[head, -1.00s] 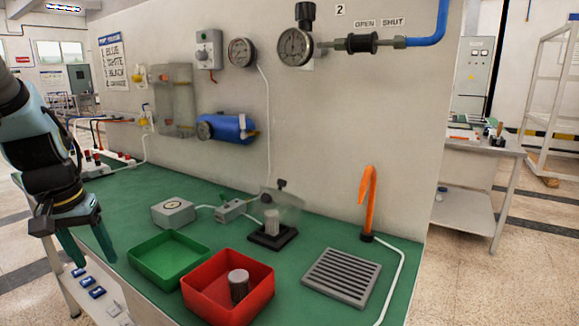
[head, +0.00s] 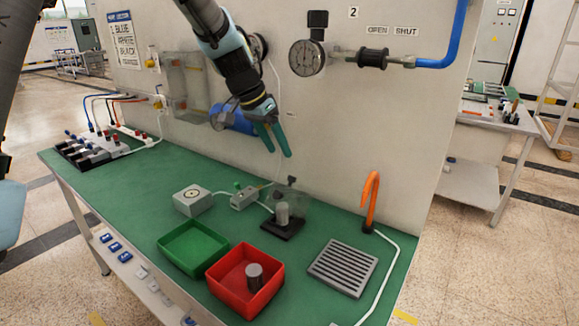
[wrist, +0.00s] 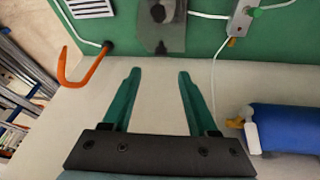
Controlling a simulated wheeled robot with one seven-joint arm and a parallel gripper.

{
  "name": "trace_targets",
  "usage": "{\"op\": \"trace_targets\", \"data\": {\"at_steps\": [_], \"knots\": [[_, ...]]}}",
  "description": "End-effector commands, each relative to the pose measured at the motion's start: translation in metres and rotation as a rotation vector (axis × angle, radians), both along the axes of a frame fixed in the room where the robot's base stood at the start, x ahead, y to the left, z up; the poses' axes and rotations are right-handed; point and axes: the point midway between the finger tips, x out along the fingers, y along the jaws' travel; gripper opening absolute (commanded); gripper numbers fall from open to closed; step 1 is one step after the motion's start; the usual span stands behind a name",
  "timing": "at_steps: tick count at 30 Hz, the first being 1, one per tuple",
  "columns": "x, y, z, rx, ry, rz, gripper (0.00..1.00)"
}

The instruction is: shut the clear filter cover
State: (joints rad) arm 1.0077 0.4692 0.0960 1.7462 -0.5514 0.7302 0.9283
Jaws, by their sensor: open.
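The clear filter cover (head: 298,210) is a see-through panel with a dark knob, standing raised at a black base (head: 274,232). A grey cylinder (head: 283,214) stands on that base. In the wrist view the cover (wrist: 174,38) shows at the top edge, partly cut off, beyond the fingertips. My gripper (head: 277,156) hangs above and behind the cover near the wall, fingers pointing down, apart from it. In the wrist view its two green fingers (wrist: 160,74) are spread with nothing between them.
A green tray (head: 166,246) and a red tray (head: 216,278) holding a grey cylinder (head: 255,277) stand in front. A slatted grey plate (head: 342,266) and an orange hook (head: 371,200) are to the right. A blue cylinder (wrist: 285,128) is on the wall.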

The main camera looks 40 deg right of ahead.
Motion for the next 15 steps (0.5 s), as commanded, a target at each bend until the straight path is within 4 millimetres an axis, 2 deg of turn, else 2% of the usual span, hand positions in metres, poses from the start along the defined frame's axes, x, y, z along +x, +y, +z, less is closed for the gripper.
{"op": "trace_targets", "data": {"at_steps": [9, 15], "knots": [[-0.006, -0.022, -0.053, 0.005, 0.002, 0.002, 0.59], [-0.007, -0.032, -0.077, 0.003, 0.000, 0.003, 0.59]]}}
